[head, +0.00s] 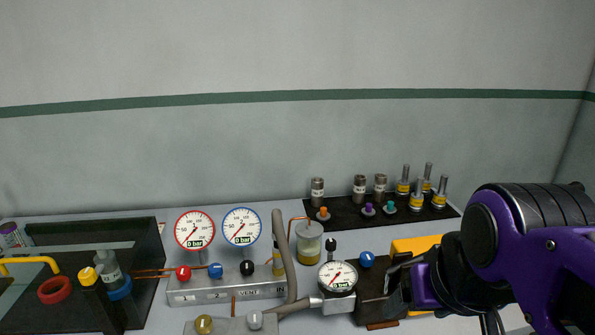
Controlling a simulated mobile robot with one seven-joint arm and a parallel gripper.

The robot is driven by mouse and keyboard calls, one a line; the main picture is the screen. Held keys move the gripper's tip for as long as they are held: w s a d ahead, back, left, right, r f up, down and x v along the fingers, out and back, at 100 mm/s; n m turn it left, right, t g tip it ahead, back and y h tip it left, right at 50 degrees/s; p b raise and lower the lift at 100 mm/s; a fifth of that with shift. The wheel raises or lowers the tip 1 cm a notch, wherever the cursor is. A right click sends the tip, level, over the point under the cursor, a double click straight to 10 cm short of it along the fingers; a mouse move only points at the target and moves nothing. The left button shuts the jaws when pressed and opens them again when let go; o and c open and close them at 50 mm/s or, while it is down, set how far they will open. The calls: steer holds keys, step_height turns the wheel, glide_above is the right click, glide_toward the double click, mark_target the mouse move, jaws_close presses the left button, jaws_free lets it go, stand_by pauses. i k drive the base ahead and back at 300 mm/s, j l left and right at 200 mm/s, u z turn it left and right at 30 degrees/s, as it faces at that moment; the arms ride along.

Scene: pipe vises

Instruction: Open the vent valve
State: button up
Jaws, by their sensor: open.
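A grey valve block (215,295) stands on the bench, left of centre. It carries a red knob (183,272), a blue knob (215,270) and a black knob (247,267). The label below the black knob reads VENT. I cannot tell from this view how far the black knob is turned. My gripper (392,290) is at the lower right, beside a dark box, well to the right of the black knob and apart from it. It is seen side-on, with its fingers partly hidden, and it is open. Nothing shows between the fingers.
Two dial gauges (241,227) rise behind the block. A grey hose (284,255) and a small gauge (338,277) stand between the block and my gripper. A clear jar (309,243) is behind them. A black mat (340,213) with several fittings lies at the back. A dark tray (149,255) is left.

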mark_target(247, 267)
steer(key=j+u, duration=0.1)
steer(key=u, duration=0.75)
